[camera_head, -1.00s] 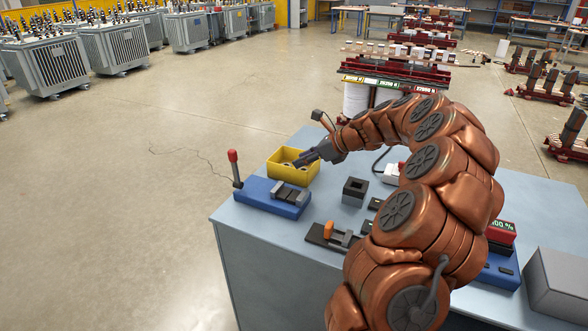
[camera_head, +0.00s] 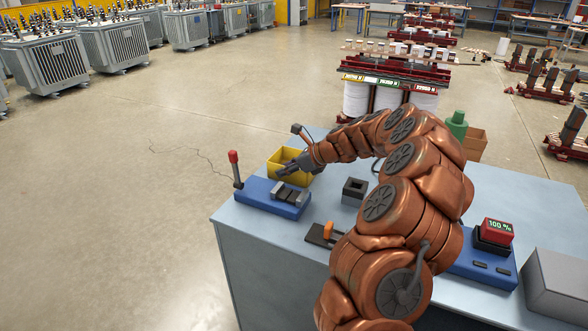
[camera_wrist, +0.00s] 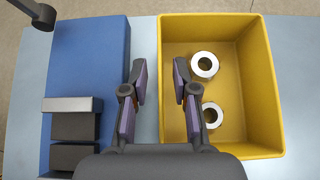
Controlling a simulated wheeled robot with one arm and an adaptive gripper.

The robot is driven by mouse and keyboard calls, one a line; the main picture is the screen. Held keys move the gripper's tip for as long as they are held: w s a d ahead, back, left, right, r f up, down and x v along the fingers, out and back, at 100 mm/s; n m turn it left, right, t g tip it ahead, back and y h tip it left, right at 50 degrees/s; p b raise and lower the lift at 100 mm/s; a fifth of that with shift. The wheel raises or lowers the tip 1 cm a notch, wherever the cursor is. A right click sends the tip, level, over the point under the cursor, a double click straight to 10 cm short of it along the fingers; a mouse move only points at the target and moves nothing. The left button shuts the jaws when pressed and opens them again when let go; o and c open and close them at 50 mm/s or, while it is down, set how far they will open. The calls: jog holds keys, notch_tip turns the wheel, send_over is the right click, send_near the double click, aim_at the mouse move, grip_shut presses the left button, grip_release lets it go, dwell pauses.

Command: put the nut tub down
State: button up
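The nut tub is a yellow open box (camera_head: 277,160) standing at the far left part of the bench, behind a blue vise-like fixture. In the wrist view the tub (camera_wrist: 222,26) fills the right side, with two silver ring-shaped nuts (camera_wrist: 205,65) in it. My gripper (camera_head: 283,171) is at the tub's near side, and its arm hides part of the tub. In the wrist view my gripper (camera_wrist: 158,85) has its fingers apart, one on each side of the tub's left wall in the picture.
The blue fixture (camera_head: 262,197) with a red-knobbed lever (camera_head: 234,165) stands close beside the tub. A dark square block (camera_head: 354,190) and a black plate with an orange piece (camera_head: 328,232) are to the right. Bare bench (camera_head: 262,235) lies in front.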

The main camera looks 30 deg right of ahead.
grip_shut()
jog(key=shift+r, duration=0.1)
dwell(0.3)
